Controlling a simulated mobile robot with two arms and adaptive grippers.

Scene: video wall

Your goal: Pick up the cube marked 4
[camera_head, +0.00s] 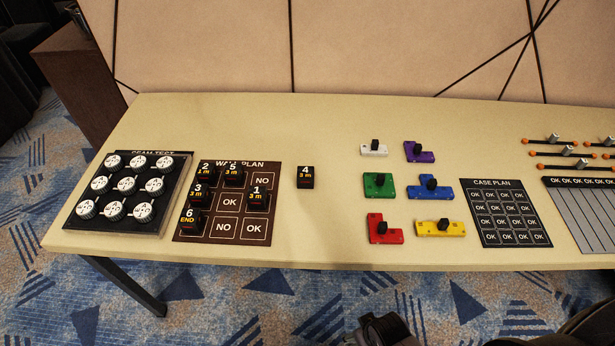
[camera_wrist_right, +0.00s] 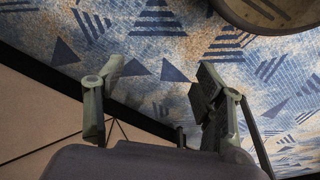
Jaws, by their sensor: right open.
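My right gripper (camera_wrist_right: 158,72) is open and empty in the right wrist view, over carpet and away from the cube. That view shows neither the cube nor the table top. Dark parts of my body show at the bottom edge of the head view. I make out no left gripper.
Black cubes marked 1, 2, 3, 5 and 6 sit on the wall plan. A tray of white knobs (camera_head: 127,190) stands left. Coloured handled blocks (camera_head: 381,186) and the case plan board (camera_head: 505,212) lie right. The table around cube 4 is clear.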

